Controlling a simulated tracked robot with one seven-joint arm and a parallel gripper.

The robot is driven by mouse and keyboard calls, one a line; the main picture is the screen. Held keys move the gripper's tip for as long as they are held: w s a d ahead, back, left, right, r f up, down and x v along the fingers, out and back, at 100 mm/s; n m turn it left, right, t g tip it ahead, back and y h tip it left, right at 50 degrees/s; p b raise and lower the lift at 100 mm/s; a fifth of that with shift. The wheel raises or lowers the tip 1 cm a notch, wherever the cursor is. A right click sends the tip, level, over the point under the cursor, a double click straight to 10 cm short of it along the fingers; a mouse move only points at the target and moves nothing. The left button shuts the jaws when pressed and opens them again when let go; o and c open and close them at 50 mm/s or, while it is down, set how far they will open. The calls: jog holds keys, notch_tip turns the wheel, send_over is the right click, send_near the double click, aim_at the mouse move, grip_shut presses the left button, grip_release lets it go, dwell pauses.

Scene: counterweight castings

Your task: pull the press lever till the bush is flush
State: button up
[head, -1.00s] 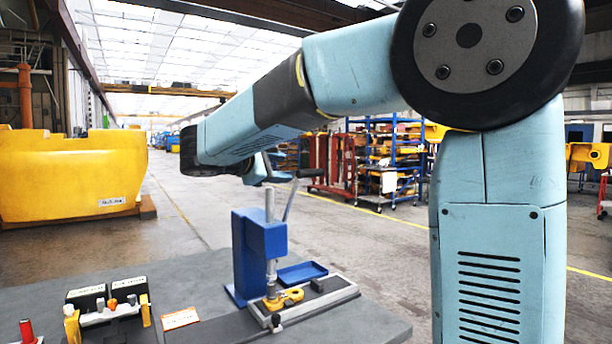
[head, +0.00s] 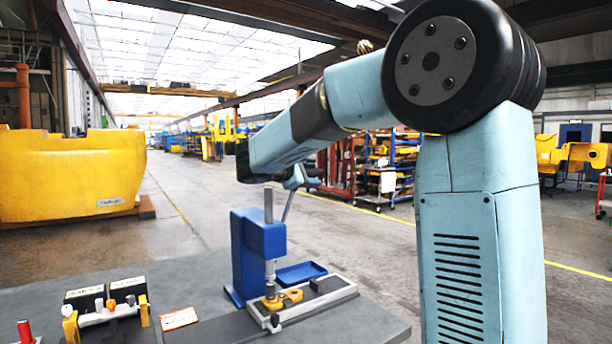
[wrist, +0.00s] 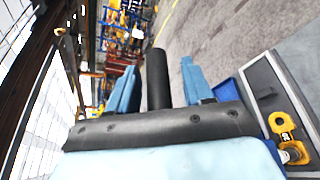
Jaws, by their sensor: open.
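The blue arbor press (head: 258,248) stands on the grey bench, with its steel ram (head: 270,270) above a yellow casting (head: 288,296). The casting also shows at the right of the wrist view (wrist: 283,124). The bush is too small to tell apart under the ram, and its depth cannot be read. The press lever (head: 287,207) rises steeply from the press head to my gripper (head: 298,180). In the wrist view my open gripper (wrist: 158,68) has its blue fingers either side of the black lever grip (wrist: 156,88), with gaps at both sides.
A blue tray (head: 301,274) lies behind the press. A rack with small parts (head: 108,308), a label card (head: 179,318) and a red-topped pin (head: 25,331) are on the left of the bench. A large yellow casting (head: 70,175) stands on the floor beyond.

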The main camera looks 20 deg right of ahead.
grip_shut()
dwell(0.5)
